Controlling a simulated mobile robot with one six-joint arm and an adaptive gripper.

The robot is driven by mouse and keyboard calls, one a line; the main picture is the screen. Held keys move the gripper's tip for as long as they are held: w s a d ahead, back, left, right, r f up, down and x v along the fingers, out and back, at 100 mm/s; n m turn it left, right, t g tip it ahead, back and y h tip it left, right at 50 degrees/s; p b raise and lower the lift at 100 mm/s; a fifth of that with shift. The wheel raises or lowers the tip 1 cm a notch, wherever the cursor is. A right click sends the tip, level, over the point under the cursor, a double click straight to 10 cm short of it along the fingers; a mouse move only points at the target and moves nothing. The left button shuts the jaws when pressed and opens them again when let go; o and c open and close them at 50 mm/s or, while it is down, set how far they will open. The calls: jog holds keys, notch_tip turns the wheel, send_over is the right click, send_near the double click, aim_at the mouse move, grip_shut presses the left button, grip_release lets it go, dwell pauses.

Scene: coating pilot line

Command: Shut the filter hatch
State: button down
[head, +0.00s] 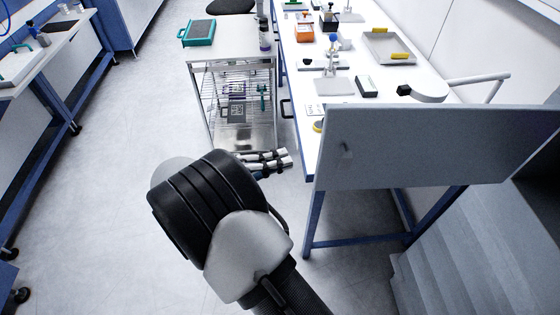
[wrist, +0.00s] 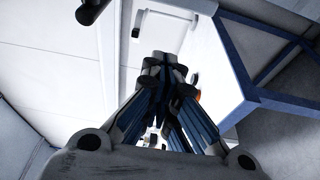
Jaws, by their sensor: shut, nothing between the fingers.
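The filter hatch appears to be the flat grey panel (head: 420,150) at the right of the head view. It stands out open in front of the white bench, beside a grey housing. A small knob (head: 347,150) sits near its left edge. My gripper (head: 288,158) is left of the panel, apart from it in the picture, with its fingers pointing right. In the wrist view my gripper (wrist: 165,62) is shut and empty. I cannot tell for sure whether any of the hatch shows in the wrist view.
The grey stepped housing (head: 470,260) fills the lower right. The white bench (head: 310,115) with a blue frame carries several small items and a tray (head: 365,50). A wire-shelf trolley (head: 203,115) stands left of it. The floor (head: 100,200) at left is clear.

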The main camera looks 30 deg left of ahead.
jog(key=w+d+b, duration=0.1)
jog(key=d, duration=0.5)
jog(key=shift+b, duration=0.3)
jog(key=shift+d, duration=0.15)
